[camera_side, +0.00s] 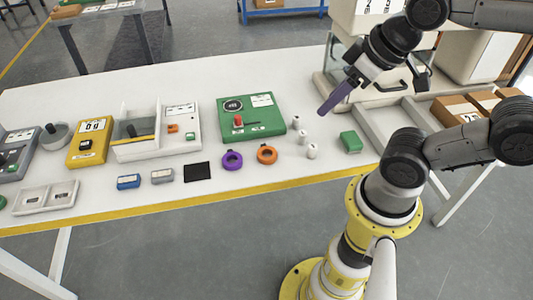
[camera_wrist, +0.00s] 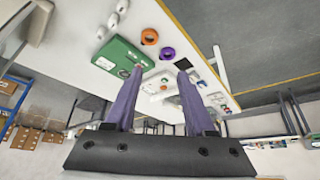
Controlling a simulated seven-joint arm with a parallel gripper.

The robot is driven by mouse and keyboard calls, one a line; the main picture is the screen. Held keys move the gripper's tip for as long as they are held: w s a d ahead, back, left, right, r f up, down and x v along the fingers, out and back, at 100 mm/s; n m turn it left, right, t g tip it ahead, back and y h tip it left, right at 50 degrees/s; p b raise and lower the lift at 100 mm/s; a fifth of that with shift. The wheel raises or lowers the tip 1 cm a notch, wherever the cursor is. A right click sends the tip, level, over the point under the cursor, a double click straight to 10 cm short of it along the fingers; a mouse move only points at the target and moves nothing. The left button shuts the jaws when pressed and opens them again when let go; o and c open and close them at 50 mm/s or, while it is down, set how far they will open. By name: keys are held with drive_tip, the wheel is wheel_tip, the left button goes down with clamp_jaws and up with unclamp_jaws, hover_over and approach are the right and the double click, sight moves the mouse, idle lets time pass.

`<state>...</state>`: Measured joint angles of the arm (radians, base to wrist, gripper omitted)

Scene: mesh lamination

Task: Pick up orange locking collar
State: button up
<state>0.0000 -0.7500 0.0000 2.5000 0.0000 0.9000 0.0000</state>
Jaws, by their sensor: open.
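The orange locking collar (camera_side: 267,155) is a ring lying flat on the white table, just right of a purple collar (camera_side: 232,160). In the wrist view the orange collar (camera_wrist: 149,36) shows near the top, with the purple collar (camera_wrist: 167,53) below and right of it. My gripper (camera_side: 324,112) has long purple fingers and is up and to the right of the collar, above the table, apart from it. In the wrist view my gripper (camera_wrist: 158,75) is open, with nothing between its fingers. Nothing hides the orange collar.
A green box with a red knob (camera_side: 251,115) stands behind the collars. Several small white pieces (camera_side: 312,150) and a green block (camera_side: 351,142) are to the right. A black square (camera_side: 197,171) lies left. The table's yellow front edge (camera_side: 240,193) is close to the collars.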

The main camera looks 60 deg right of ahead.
drive_tip(key=o, duration=0.6)
